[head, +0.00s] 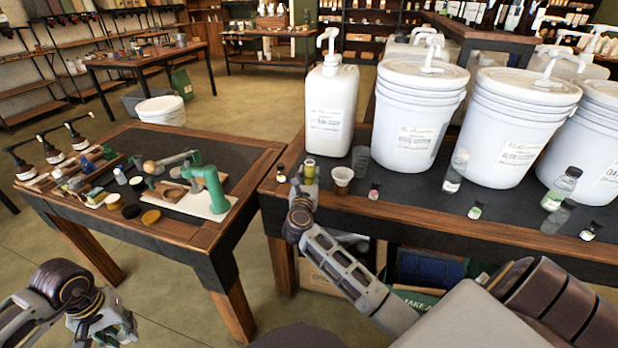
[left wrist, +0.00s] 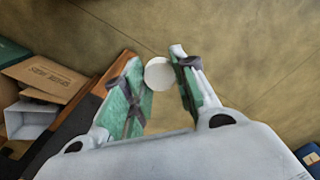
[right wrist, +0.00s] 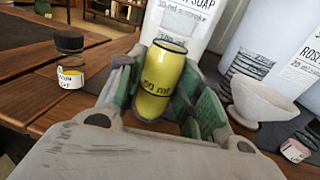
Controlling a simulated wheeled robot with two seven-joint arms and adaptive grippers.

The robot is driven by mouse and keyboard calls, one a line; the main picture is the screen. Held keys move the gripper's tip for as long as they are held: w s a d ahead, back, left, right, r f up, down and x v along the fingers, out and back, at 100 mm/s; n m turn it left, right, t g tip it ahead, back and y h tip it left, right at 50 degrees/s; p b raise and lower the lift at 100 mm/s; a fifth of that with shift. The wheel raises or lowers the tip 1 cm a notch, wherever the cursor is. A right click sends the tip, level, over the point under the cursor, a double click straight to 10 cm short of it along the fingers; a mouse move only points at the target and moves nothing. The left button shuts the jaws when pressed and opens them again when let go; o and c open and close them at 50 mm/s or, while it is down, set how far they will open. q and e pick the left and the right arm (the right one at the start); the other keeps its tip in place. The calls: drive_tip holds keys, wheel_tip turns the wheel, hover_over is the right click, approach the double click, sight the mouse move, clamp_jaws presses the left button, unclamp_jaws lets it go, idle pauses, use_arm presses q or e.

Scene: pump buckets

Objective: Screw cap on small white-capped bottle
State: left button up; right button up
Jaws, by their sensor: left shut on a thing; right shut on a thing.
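A small yellow bottle (right wrist: 162,85) stands between the fingers of my right gripper (head: 304,184), which is shut on it at the left end of the right-hand table. The bottle's yellow top (head: 310,166) shows above the fingers in the head view; I see no cap on it. My left gripper (left wrist: 163,80) is shut on a round white cap (left wrist: 158,73), held at the fingertips over the floor. In the head view my left gripper (head: 103,322) is low at the bottom left, apart from the bottle, and the cap is hidden there.
A white funnel cup (head: 342,176) stands just right of the bottle. A large white jug (head: 331,105) and buckets (head: 411,115) stand behind. A dark-capped jar (right wrist: 70,60) is left of the bottle. The left table (head: 150,222) holds a green press (head: 208,183); a floor gap separates the tables.

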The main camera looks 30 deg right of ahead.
use_arm(q)
drive_tip(key=shift+f, duration=0.1)
use_arm(e)
drive_tip(key=shift+f, duration=0.1)
drive_tip(key=o, duration=1.1)
use_arm(q)
drive_tip(key=shift+r+p, duration=0.45)
drive_tip(key=shift+r, duration=0.05)
use_arm(e)
drive_tip(key=shift+v, duration=6)
